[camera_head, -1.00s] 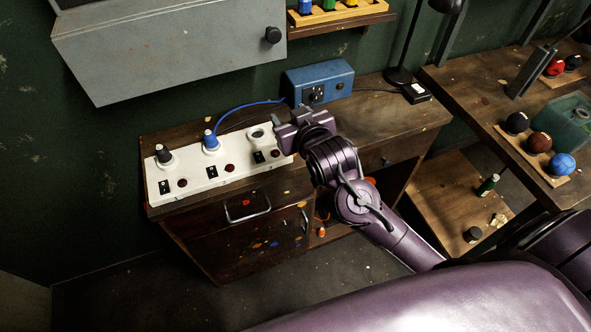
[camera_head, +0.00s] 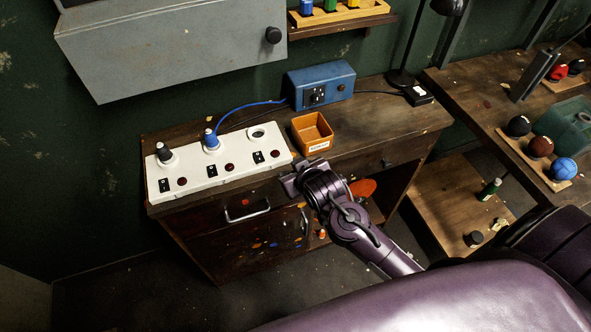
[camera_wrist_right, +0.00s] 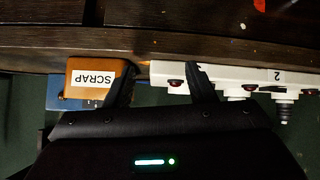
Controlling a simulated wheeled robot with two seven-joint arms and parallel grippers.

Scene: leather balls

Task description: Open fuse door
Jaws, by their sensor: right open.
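A grey metal cabinet (camera_head: 170,45) hangs on the green wall at the upper left, with its front face closed. A round black knob (camera_head: 273,35) sits near the right edge of that face. No label shows, so I cannot tell for sure that this is the fuse door. My right gripper (camera_head: 301,172) is open and empty in front of the bench's front edge, below and well apart from the knob. In the right wrist view its two fingers (camera_wrist_right: 160,86) are spread with nothing between them. My left gripper is not in view.
A lamp (camera_head: 401,75) stands behind. A shelf (camera_head: 340,20) is right of the cabinet.

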